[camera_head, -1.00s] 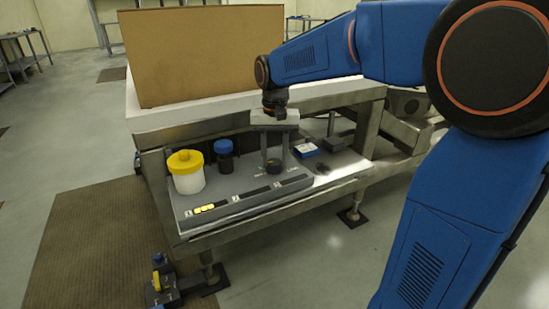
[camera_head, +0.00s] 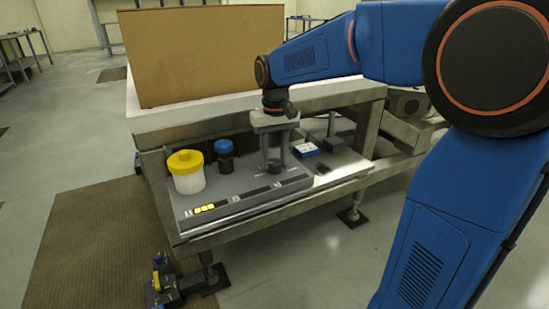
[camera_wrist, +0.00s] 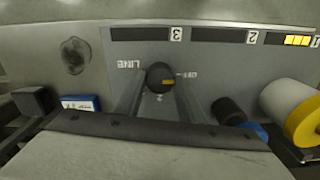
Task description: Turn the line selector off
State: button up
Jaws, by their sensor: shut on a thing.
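The line selector is a round dark knob (camera_wrist: 160,77) on a grey sloped panel (camera_wrist: 225,75). It shows small in the head view (camera_head: 274,166). An orange mark on the knob lies toward its right side in the wrist view, the side where the label OFF (camera_wrist: 194,75) is printed. The label LINE (camera_wrist: 130,64) is on the other side. My gripper (camera_wrist: 158,90) points down with its two fingers on either side of the knob, shut on it. In the head view my gripper (camera_head: 275,163) partly hides the knob.
Left of my gripper stand a white jar with yellow lid (camera_head: 187,172) and a dark blue-capped bottle (camera_head: 224,156). A blue-and-white box (camera_head: 305,150) is close on the right. Window 1 (camera_head: 204,208) on the panel shows yellow bars; windows 2 and 3 are dark.

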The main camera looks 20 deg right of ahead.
aim_at(275, 161)
jog(key=o, duration=1)
jog(key=shift+o, duration=0.2)
notch_tip(275, 161, up, 17)
jog(key=shift+r, duration=0.2)
jog(key=shift+d, duration=0.1)
jog(key=s+d+f+t, duration=0.2)
jog(key=s+d+f, duration=0.1)
jog(key=s+f, duration=0.8)
jog(key=s+d+f+t, duration=0.2)
jog(key=s+f, duration=0.8)
jog(key=s, duration=0.6)
jog(key=shift+s+d+f+t, duration=0.3)
jog(key=shift+d+f+t, duration=0.1)
jog(key=shift+d, duration=0.4)
